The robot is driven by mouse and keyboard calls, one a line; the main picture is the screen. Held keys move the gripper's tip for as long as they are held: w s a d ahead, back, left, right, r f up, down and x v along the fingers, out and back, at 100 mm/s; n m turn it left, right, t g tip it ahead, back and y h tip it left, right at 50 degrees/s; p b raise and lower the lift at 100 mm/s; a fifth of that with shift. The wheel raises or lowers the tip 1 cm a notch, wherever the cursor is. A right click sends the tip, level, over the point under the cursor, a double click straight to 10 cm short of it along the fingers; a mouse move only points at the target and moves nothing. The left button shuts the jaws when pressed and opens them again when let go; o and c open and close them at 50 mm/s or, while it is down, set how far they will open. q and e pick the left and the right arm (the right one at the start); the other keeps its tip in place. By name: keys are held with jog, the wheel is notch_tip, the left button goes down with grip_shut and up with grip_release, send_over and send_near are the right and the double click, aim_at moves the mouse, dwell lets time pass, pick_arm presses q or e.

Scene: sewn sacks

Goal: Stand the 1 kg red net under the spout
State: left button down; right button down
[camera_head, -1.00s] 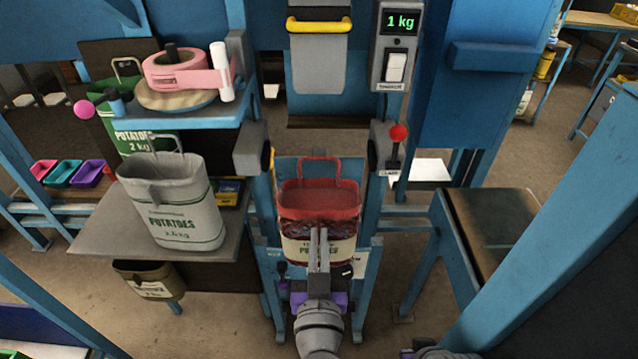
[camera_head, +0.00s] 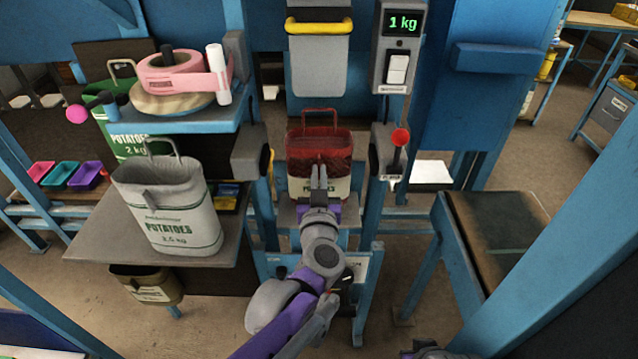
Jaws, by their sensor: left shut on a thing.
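The red net (camera_head: 305,152), with a red handle and a cream band at its base, is upright below the grey spout (camera_head: 318,70) with the yellow bar. My left gripper (camera_head: 318,172) is shut on the net's near side and hides part of its label. The net's base is at or just above a small grey platform (camera_head: 287,214); I cannot tell if it touches. The scale display above right reads 1 kg (camera_head: 403,23).
Two grey clamps (camera_head: 250,153) (camera_head: 379,152) flank the net, the right one beside a red-knobbed lever (camera_head: 400,138). A white potato sack (camera_head: 170,208) stands on the left table (camera_head: 95,235). A pink tape roll (camera_head: 175,73) sits on the shelf above. The right-hand table (camera_head: 495,225) is clear.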

aim_at(319, 185)
pick_arm(q)
jog(key=shift+w+f, duration=0.25)
jog(key=shift+f, duration=0.65)
jog(key=shift+w+f, duration=0.25)
jog(key=shift+f, duration=0.7)
jog(key=shift+f+b, duration=0.15)
jog(key=shift+b, duration=0.25)
jog(key=c, duration=1)
grip_release()
